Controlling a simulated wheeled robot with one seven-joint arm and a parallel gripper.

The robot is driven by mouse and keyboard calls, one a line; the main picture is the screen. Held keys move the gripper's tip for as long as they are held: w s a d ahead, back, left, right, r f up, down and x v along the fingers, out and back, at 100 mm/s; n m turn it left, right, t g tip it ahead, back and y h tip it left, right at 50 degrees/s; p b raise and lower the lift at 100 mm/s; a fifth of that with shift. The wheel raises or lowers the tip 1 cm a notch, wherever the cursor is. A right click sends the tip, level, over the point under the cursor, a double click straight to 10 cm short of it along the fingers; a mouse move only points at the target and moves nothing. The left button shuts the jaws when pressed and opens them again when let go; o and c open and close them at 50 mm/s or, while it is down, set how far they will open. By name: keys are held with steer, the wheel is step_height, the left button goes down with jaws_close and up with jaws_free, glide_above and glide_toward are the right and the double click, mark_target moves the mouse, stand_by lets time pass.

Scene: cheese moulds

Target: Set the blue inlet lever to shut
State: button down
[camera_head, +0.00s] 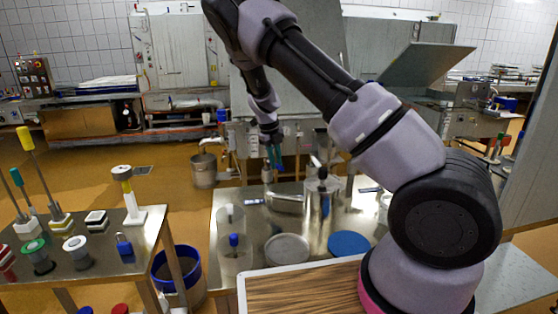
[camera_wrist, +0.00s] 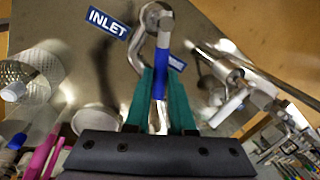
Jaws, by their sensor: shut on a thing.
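The blue inlet lever (camera_wrist: 163,45) shows in the wrist view on a shiny metal pipe fitting (camera_wrist: 157,14). A blue and white INLET sign (camera_wrist: 108,22) is beside it at upper left. My gripper (camera_wrist: 160,76) has its green fingers shut on the lever, one on each side. In the head view my gripper (camera_head: 274,156) is over the far edge of the steel table (camera_head: 310,232), by a small metal fitting.
A steel vessel (camera_head: 321,187) stands right of my gripper. A wooden-topped board (camera_head: 300,291) is nearest. A side table (camera_head: 100,262) with tools is at left.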

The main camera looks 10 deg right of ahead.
steer(key=shift+s+a+m+g, duration=0.15)
steer(key=shift+a+m, duration=0.35)
steer(key=shift+m, duration=0.45)
steer(key=shift+a+m+g, duration=0.2)
steer(key=shift+a+m, duration=0.3)
steer(key=shift+m, duration=0.4)
steer(key=shift+s+a+m+g, duration=0.15)
steer(key=shift+a+m, duration=0.35)
steer(key=shift+m, duration=0.45)
steer(key=shift+w, duration=0.1)
steer(key=c, duration=0.8)
jaws_free()
steer(key=shift+o, duration=0.2)
steer(key=shift+r, duration=0.1)
step_height(320, 180, up, 10)
steer(key=a, duration=0.2)
steer(key=shift+r, duration=0.2)
